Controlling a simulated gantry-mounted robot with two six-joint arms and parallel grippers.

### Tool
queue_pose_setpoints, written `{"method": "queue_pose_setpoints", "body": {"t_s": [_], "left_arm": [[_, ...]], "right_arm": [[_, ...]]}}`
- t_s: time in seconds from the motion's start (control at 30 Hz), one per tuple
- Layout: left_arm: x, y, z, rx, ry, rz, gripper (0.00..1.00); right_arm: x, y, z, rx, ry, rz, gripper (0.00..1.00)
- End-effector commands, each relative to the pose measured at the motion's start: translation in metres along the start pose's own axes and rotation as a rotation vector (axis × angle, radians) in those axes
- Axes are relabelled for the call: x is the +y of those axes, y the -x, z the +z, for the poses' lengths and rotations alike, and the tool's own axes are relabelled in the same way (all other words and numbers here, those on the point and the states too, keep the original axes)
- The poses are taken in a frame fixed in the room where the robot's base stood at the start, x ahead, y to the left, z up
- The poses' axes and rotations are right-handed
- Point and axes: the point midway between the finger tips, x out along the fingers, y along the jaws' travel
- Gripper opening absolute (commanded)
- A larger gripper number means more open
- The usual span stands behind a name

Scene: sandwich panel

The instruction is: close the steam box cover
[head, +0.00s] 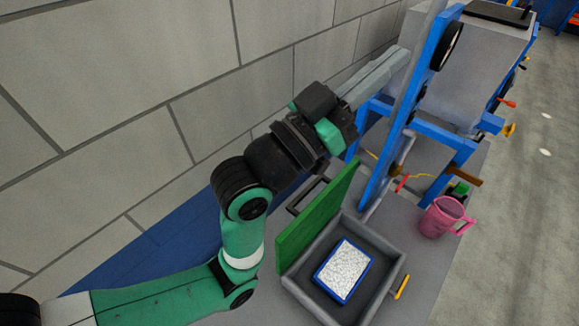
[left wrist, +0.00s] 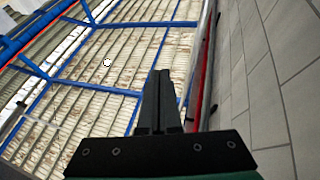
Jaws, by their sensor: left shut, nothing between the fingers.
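The steam box (head: 386,285) is a grey open tray on the bench. Its green cover (head: 318,218) stands up, tilted, along the box's left side, so the box is open. A white block in a blue frame (head: 344,270) lies inside. My left gripper (head: 398,60) is above and behind the cover, near the wall, apart from it. In the left wrist view its dark fingers (left wrist: 161,75) are together and empty, pointing up toward the roof. My right gripper is not in view.
A blue frame (head: 400,130) with a grey machine (head: 478,60) stands behind the box, close to my left gripper. A pink mug (head: 440,217) stands to the right. The block wall (head: 120,90) runs along the left. A yellow handle (head: 402,287) is at the box's right side.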

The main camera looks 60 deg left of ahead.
Motion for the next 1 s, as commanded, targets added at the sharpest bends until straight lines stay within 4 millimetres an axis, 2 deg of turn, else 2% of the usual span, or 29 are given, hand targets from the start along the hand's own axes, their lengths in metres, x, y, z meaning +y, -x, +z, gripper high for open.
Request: {"method": "queue_pose_setpoints", "body": {"t_s": [0.03, 0.07, 0.1, 0.13, 0.17, 0.2, 0.27, 0.3, 0.4, 0.5, 0.6, 0.7, 0.87, 1.0], "left_arm": [[-0.020, -0.009, 0.009, -0.101, 0.044, -0.010, 0.00], [-0.035, -0.002, 0.033, -0.173, 0.093, -0.016, 0.00], [-0.053, 0.016, 0.070, -0.256, 0.172, -0.026, 0.00], [-0.066, 0.033, 0.097, -0.310, 0.239, -0.037, 0.00], [-0.078, 0.052, 0.121, -0.360, 0.313, -0.053, 0.00], [-0.093, 0.081, 0.153, -0.417, 0.426, -0.081, 0.00], [-0.112, 0.130, 0.193, -0.477, 0.619, -0.137, 0.00], [-0.121, 0.164, 0.213, -0.496, 0.759, -0.182, 0.00], [-0.131, 0.235, 0.243, -0.471, 1.082, -0.294, 0.00], [-0.133, 0.280, 0.252, -0.398, 1.305, -0.372, 0.00], [-0.133, 0.300, 0.254, -0.344, 1.415, -0.407, 0.00], [-0.133, 0.303, 0.254, -0.329, 1.440, -0.412, 0.00], [-0.132, 0.296, 0.256, -0.334, 1.437, -0.408, 0.00], [-0.132, 0.278, 0.264, -0.338, 1.435, -0.404, 0.00]], "right_arm": [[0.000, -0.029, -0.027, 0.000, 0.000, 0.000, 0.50], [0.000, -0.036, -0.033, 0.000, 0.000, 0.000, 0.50], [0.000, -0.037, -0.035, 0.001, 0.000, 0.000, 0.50], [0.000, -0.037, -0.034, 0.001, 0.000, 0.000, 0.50], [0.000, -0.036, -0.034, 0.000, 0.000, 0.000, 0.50], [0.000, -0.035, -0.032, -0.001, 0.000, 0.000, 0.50], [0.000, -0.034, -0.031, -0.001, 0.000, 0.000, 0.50], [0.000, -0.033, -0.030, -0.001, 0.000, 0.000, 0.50], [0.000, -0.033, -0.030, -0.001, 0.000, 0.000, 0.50], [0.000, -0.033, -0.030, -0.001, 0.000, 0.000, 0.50], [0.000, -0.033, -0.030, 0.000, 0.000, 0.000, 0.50], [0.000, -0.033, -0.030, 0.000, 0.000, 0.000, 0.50], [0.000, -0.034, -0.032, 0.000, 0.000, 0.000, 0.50], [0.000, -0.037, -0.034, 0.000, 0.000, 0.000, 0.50]]}}
